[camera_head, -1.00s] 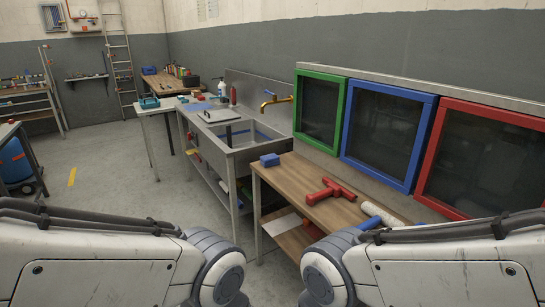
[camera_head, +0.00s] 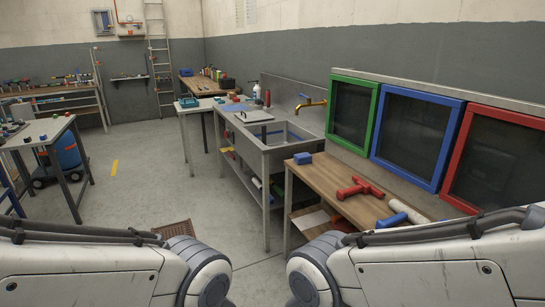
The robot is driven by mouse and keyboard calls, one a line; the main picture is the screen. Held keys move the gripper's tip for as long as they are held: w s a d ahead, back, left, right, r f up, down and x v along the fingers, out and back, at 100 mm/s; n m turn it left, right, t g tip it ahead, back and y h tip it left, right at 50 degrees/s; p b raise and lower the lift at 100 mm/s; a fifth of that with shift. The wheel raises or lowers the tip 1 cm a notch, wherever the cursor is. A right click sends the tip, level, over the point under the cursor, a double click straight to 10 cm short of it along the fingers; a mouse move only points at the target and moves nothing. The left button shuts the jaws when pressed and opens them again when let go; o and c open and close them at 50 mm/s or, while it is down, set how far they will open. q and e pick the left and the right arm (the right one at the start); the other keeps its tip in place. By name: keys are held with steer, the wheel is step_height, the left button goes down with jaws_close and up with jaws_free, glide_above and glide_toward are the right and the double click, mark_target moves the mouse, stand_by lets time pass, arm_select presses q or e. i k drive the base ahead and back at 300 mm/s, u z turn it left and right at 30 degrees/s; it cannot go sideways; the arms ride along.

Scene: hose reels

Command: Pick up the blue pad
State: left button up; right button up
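A small blue block (camera_head: 303,158), which may be the blue pad, lies at the far left corner of the wooden bench (camera_head: 322,182). A flat blue patch (camera_head: 234,107) also shows on the far end of the sink counter, too small to identify. Both of my arms show at the bottom of the view, left and right, but neither gripper is in view. I cannot see whether they hold anything.
A red tool (camera_head: 359,187), a blue-handled tool (camera_head: 391,220) and a white roller (camera_head: 408,211) lie on the bench. Green, blue and red framed panels stand behind it. A steel sink (camera_head: 271,140) adjoins.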

mark_target(304, 158)
steer(key=u, duration=0.6)
steer(key=i, duration=2.45)
steer(key=z, duration=1.35)
steer(key=i, duration=0.8)
steer(key=z, duration=0.8)
